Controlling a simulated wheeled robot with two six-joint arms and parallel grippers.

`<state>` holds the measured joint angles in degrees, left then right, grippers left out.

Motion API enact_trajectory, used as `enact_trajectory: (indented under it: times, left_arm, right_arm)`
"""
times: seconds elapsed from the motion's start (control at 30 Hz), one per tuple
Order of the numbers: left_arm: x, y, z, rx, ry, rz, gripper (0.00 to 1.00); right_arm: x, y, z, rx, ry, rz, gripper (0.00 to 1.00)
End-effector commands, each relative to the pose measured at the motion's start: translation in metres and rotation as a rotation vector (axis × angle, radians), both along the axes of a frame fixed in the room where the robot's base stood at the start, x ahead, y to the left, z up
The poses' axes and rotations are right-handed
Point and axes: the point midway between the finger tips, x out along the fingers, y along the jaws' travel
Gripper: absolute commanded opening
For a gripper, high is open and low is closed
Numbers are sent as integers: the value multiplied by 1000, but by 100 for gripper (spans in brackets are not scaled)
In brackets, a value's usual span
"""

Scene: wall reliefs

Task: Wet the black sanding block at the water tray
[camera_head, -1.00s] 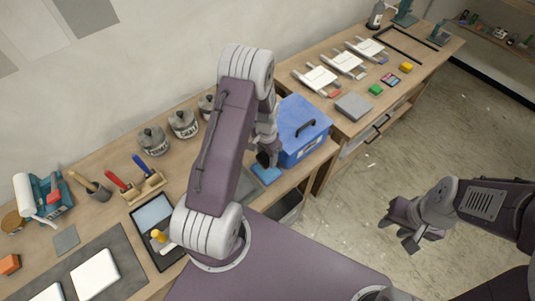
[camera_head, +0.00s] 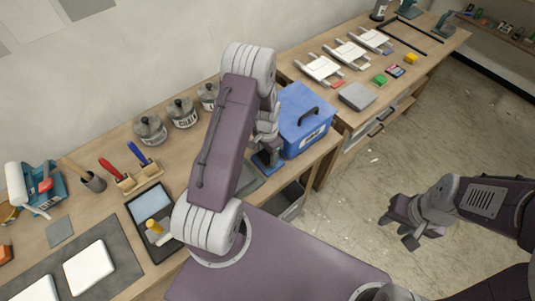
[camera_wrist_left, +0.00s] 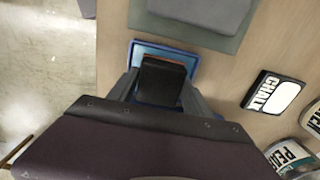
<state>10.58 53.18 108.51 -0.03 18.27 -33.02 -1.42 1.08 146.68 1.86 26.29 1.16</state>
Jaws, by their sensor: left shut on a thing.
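My left gripper (camera_head: 267,162) is shut on the black sanding block (camera_wrist_left: 162,80), which shows between the fingers in the left wrist view. The small blue water tray (camera_wrist_left: 188,60) lies on the bench under the block, its rim showing around it. In the head view the tray (camera_head: 277,168) is largely hidden by the gripper. The block is low over or in the tray; I cannot tell whether it touches the water. My right gripper (camera_head: 398,231) is open and empty over the floor at the right.
A blue lidded box (camera_head: 304,122) stands close beside the left gripper. Lidded jars (camera_head: 183,113) stand along the wall. A grey mat (camera_wrist_left: 192,22) lies next to the tray. A dark tray (camera_head: 154,222) with a yellow-handled tool lies to the left.

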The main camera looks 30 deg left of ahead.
Motion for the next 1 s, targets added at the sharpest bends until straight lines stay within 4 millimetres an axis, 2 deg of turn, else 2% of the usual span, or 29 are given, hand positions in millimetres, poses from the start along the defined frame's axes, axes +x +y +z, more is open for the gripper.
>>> enact_trajectory:
  times: [1.0]
  left_arm:
    - [0,0,-10,0,0,0,25]
  right_arm:
    - [0,0,-8,0,0,0,36]
